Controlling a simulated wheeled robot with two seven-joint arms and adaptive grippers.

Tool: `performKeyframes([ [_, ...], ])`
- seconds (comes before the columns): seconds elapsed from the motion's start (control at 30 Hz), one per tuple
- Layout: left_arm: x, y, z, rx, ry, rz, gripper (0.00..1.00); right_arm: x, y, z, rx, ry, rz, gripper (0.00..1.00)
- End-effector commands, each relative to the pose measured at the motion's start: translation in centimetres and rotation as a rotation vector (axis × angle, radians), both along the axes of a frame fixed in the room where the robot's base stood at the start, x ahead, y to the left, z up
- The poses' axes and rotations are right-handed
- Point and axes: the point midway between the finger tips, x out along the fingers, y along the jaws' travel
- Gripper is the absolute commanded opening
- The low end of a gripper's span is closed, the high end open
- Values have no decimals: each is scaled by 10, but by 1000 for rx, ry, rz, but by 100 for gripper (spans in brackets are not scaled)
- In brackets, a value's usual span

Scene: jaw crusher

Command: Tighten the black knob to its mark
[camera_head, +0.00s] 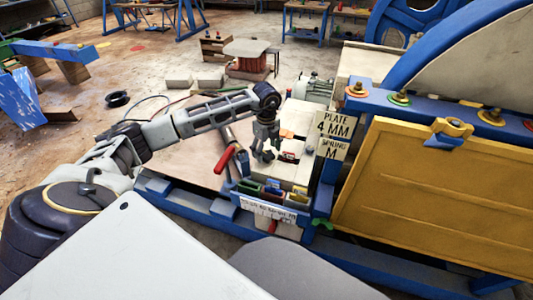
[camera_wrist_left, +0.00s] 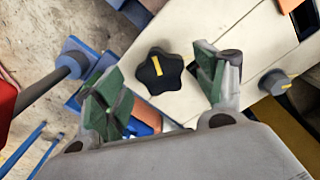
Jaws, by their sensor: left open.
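The black star-shaped knob (camera_wrist_left: 160,71) with a yellow line on its top sits on a cream panel (camera_wrist_left: 205,22) in the left wrist view. My left gripper (camera_wrist_left: 160,75) is open, with green-padded fingers on either side of the knob and visible gaps to it. In the head view my left gripper (camera_head: 264,152) points down over the cream top of the machine, where it hides the knob. A smaller dark round knob (camera_wrist_left: 275,82) with a yellow line lies to the right in the wrist view. My right gripper is not in view.
A red-handled lever (camera_head: 226,158) stands left of the gripper. Small coloured blocks (camera_head: 272,190) sit in a rack in front. A yellow panel (camera_head: 440,195) and blue frame fill the right side.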

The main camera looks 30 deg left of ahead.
Motion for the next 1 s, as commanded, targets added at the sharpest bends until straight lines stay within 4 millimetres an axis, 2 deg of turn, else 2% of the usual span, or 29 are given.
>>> performKeyframes([
  [0.2,0,0,-14,-1,0,-1,71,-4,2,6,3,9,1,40],
  [0.53,0,0,-16,-1,0,-1,71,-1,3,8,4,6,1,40],
  [0.9,0,0,-15,-1,0,-1,25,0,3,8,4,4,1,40],
  [1.0,0,0,-15,-1,0,-2,25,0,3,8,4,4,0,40],
])
